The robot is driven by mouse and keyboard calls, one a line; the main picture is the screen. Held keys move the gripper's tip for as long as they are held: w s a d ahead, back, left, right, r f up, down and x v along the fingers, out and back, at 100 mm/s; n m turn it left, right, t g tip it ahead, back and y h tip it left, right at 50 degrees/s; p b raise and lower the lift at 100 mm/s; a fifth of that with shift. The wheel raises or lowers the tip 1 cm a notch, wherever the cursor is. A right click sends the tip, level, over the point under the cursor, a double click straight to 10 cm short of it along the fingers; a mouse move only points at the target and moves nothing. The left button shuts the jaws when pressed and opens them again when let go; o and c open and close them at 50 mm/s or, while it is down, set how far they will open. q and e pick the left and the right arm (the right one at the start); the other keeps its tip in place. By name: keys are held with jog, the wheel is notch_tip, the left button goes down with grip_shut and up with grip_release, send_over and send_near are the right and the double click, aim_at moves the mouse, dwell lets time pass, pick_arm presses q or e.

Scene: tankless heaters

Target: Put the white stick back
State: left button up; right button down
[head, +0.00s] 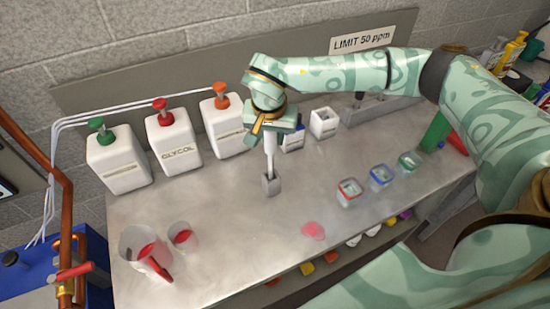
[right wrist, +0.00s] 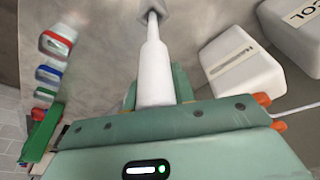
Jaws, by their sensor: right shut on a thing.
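The white stick (head: 270,152) is held upright in my right gripper (head: 271,132) in the head view. My right gripper is shut on its upper part. The stick's lower end meets a small grey holder (head: 271,185) on the metal bench; I cannot tell how deep it sits in it. In the right wrist view, the white stick (right wrist: 153,68) runs from between the fingers of my right gripper (right wrist: 157,90) to the grey holder (right wrist: 153,8) at the top edge. My left gripper is not in view.
Three white pump bottles, one labelled GLYCOL (head: 174,140), stand behind on the left. Small containers with coloured rims (head: 380,176) stand to the right. A pink spill (head: 313,231) lies near the front edge of the bench (head: 225,255).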

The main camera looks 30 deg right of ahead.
aim_at(272, 151)
jog(key=shift+w+d+f, duration=0.1)
jog(key=shift+f, duration=0.95)
jog(key=shift+s+b+x, duration=0.2)
jog(key=shift+b+x, duration=0.15)
jog(key=shift+x, duration=0.85)
jog(key=shift+s+a+f, duration=0.1)
jog(key=shift+a+f, duration=0.15)
jog(key=shift+f, duration=0.2)
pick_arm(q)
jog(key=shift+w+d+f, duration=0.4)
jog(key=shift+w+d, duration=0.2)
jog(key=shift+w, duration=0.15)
pick_arm(e)
jog(key=shift+d, duration=0.1)
jog(key=shift+f, duration=0.1)
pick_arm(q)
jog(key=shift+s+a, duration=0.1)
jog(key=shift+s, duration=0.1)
pick_arm(e)
jog(key=c, duration=1.2)
grip_release()
jog(key=shift+o, duration=0.2)
